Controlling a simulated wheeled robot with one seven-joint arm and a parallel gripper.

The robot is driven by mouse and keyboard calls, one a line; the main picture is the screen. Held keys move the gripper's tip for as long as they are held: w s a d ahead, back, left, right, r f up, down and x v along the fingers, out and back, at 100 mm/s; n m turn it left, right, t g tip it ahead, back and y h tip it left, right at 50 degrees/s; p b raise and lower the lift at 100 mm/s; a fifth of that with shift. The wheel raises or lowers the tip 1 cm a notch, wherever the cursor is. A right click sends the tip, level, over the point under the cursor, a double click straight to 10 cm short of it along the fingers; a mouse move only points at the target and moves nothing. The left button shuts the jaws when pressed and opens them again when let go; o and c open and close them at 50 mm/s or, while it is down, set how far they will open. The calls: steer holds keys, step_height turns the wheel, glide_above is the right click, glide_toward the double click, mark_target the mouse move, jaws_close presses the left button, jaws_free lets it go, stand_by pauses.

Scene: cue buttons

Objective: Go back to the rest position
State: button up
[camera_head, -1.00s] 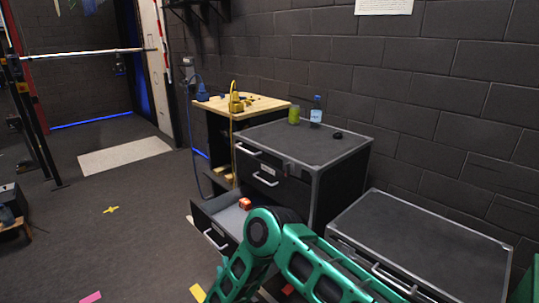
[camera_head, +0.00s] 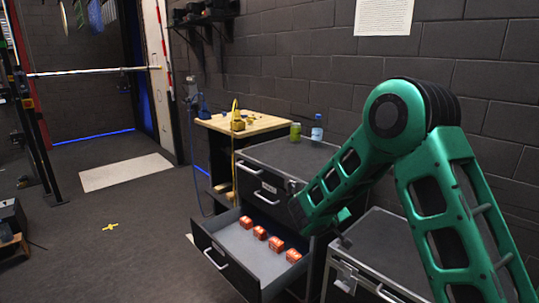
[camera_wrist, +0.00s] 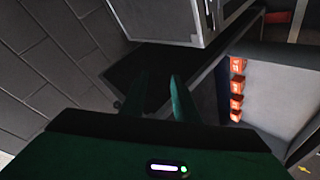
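My green arm is raised on the right side of the head view, its elbow high in front of the wall. My gripper (camera_wrist: 156,92) shows in the wrist view, with its two dark green fingers apart and nothing visible between them. In the head view the gripper is mostly hidden behind my forearm. An open drawer (camera_head: 229,237) juts from the dark cabinet. Several orange-red boxes (camera_head: 276,244) stand in a row inside it. The same boxes (camera_wrist: 236,84) show right of the fingers in the wrist view, clear of them.
A green can (camera_head: 295,131) and a blue bottle (camera_head: 317,130) stand on the cabinet. A wooden-topped table (camera_head: 250,120) holds yellow items behind it. A lower dark case (camera_head: 372,255) is at right, partly behind my arm. Floor at left is mostly open.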

steer(key=s+d+r+m+g, duration=0.3)
steer(key=s+d+r, duration=0.2)
steer(key=s+d, duration=0.5)
steer(key=s+d+r+m+g, duration=0.3)
steer(key=s+d+r, duration=0.2)
steer(key=s+d, duration=0.55)
steer(key=s+a+r+m+g+y, duration=0.1)
steer(key=s+m+g+y, duration=0.1)
steer(key=s, duration=1.2)
steer(key=s+a+r+m+g+y, duration=0.1)
steer(key=s+a+m+y, duration=0.1)
steer(key=s, duration=1.3)
steer(key=shift+s+a+g+y, duration=0.15)
steer(key=shift+s+g+y, duration=0.2)
steer(key=shift+y, duration=0.45)
steer(key=shift+r, duration=0.1)
steer(key=shift+w+f, duration=0.25)
steer(key=shift+w, duration=0.45)
steer(key=shift+s, duration=0.1)
